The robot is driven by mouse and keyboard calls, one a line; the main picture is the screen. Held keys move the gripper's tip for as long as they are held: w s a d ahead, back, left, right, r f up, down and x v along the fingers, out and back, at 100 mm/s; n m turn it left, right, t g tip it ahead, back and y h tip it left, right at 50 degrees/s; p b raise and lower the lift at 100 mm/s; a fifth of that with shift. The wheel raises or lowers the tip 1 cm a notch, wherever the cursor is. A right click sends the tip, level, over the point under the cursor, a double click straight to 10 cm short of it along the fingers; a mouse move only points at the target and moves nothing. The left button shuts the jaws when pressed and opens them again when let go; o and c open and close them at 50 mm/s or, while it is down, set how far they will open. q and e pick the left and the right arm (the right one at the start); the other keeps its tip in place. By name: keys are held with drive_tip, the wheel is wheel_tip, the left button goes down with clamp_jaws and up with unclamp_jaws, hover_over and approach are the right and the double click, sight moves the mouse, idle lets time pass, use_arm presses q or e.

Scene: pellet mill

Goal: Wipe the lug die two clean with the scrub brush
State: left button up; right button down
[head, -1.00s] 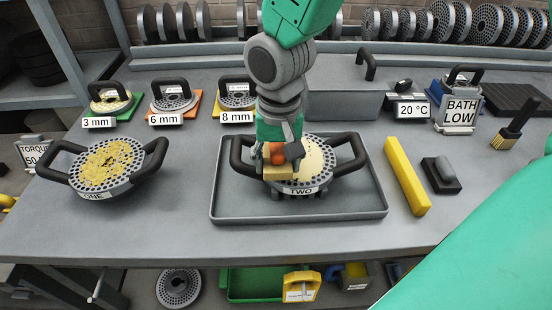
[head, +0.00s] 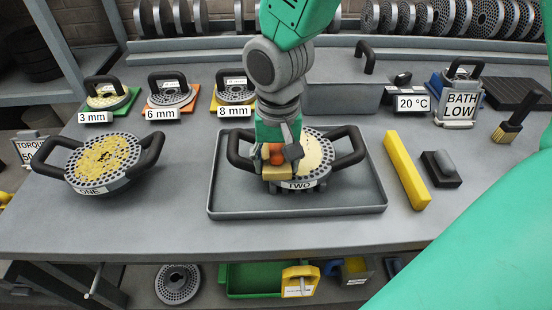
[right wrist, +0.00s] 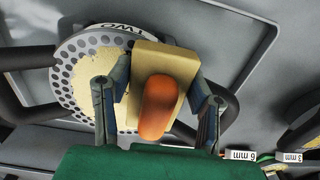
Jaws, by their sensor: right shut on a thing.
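The lug die two (head: 312,175) is a round perforated die with two dark lug handles and a TWO label. It stands in a shallow grey tray (head: 230,205). Pale powder (head: 317,150) covers part of its face; bare holes show along the rim. My right gripper (head: 277,155) is shut on the scrub brush, a tan block with an orange grip (right wrist: 158,106). The tan block (right wrist: 150,60) lies over the die's face near the TWO label; exact contact is hard to tell. In the right wrist view, powder (right wrist: 92,82) lies beside the block. My left gripper is not in view.
Lug die one (head: 105,160), with yellow residue, stands left of the tray. Labelled small dies (head: 172,95) line the back. A yellow bar (head: 407,170), a dark block (head: 440,168) and another brush (head: 512,128) lie to the right. The front bench strip is clear.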

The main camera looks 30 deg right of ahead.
drive_tip(key=shift+r+p, duration=0.15)
drive_tip(key=shift+p, duration=0.25)
drive_tip(key=shift+w, duration=0.1)
drive_tip(key=shift+w, duration=0.1)
drive_tip(key=shift+w+d, duration=0.2)
drive_tip(key=shift+w, duration=0.05)
drive_tip(key=shift+d, duration=0.15)
drive_tip(key=shift+w, duration=0.15)
